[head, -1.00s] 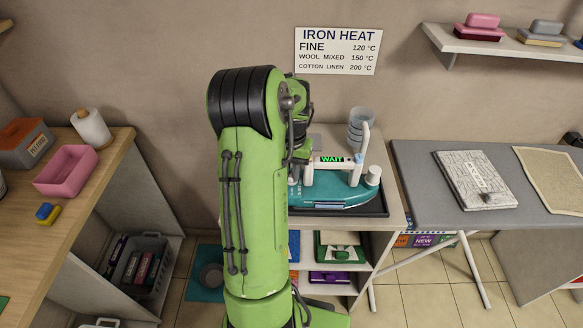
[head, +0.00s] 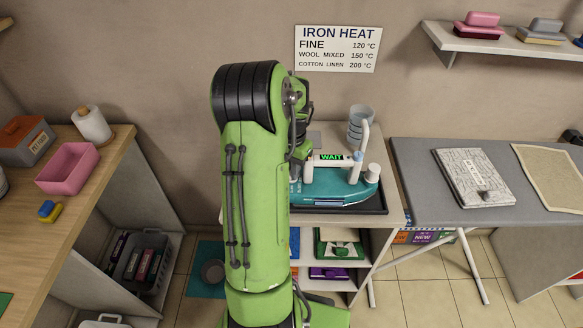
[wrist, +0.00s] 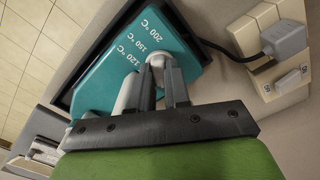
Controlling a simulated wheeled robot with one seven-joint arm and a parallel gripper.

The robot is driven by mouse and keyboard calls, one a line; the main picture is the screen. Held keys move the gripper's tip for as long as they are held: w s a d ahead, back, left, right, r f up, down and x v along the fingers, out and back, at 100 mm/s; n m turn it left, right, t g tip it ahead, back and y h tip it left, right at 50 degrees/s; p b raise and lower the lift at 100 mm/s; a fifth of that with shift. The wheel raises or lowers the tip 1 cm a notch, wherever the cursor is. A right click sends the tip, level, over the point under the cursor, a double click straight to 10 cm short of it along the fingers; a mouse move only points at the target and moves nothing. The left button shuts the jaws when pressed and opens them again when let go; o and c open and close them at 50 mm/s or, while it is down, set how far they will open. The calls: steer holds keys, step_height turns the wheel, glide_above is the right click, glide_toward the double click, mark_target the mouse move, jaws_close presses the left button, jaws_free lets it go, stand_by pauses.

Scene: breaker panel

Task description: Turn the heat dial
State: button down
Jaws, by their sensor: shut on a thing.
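The heat dial (wrist: 157,62) shows in the wrist view as a pale round knob on a teal panel (wrist: 98,78). White marks 200 °C, 150 °C and 120 °C run along the panel beside it. My gripper (wrist: 159,76) is shut on the dial, with one dark finger on each side. The fingers hide much of the knob, so I cannot tell which mark it points to. In the head view the teal iron unit (head: 340,192) has a lit display (head: 331,157) reading WAIT.
A wall sign (head: 338,48) lists fine 120 °C, wool mixed 150 °C and cotton linen 200 °C. An ironing board (head: 415,180) stands to the right.

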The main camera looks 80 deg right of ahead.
steer(key=c, duration=1.1)
jaws_free()
steer(key=shift+w, duration=0.1)
steer(key=shift+r, duration=0.1)
step_height(320, 180, up, 8)
steer(key=p, duration=0.6)
steer(key=shift+w, duration=0.1)
